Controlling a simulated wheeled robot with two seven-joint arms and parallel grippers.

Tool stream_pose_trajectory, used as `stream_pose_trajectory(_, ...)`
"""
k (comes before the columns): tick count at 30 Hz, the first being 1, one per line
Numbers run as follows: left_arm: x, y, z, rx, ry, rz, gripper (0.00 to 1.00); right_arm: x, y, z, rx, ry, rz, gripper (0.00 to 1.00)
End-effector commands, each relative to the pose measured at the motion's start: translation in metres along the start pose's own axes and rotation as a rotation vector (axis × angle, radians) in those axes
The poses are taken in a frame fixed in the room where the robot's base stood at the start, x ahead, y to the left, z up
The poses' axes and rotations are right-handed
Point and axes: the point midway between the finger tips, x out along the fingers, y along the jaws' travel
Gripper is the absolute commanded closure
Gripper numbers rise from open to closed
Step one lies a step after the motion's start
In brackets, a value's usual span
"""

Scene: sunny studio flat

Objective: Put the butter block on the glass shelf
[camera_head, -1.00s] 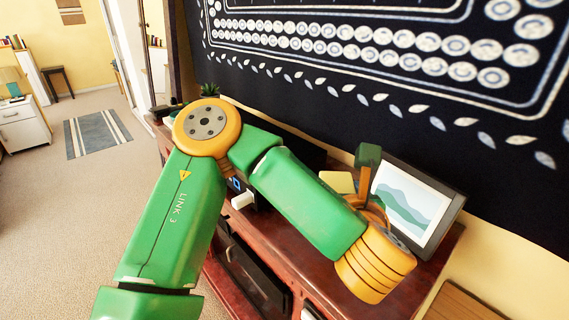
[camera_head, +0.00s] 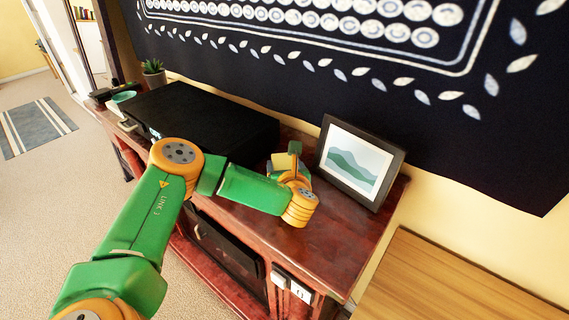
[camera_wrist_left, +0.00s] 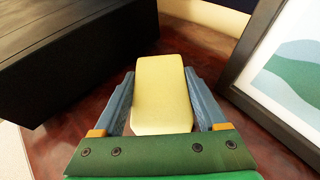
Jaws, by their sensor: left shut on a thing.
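The butter block (camera_wrist_left: 162,95) is a pale yellow block. In the left wrist view it sits between the two blue-grey fingers of my left gripper (camera_wrist_left: 159,78), which is shut on it. In the head view the butter block (camera_head: 282,162) shows partly at the end of my green and orange arm, over the red-brown cabinet top. Whether it touches the top I cannot tell. I cannot make out a glass shelf in either view. My right gripper is not in view.
A black box (camera_head: 205,118) is on the cabinet (camera_head: 330,235), left of my gripper. A framed picture (camera_head: 358,165) stands to its right. A plant (camera_head: 153,72) is at the far left end. A wooden surface (camera_head: 440,285) is at the lower right. Carpet lies open at left.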

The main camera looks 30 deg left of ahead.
Motion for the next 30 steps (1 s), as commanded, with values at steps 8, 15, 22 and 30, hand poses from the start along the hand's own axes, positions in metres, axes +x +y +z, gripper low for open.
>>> stream_pose_trajectory(8,0.0,0.0,-0.001,-0.001,0.0,0.0,0.0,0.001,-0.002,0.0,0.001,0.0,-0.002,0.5)
stream_pose_trajectory(15,-0.002,0.0,0.0,-0.001,0.0,-0.001,0.0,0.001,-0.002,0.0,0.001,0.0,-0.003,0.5)
stream_pose_trajectory(22,-0.049,-0.001,-0.002,-0.001,0.002,-0.007,0.0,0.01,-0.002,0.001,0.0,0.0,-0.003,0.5)
stream_pose_trajectory(30,-0.111,-0.005,0.004,0.005,0.001,-0.018,0.0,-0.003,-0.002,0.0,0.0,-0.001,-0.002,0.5)
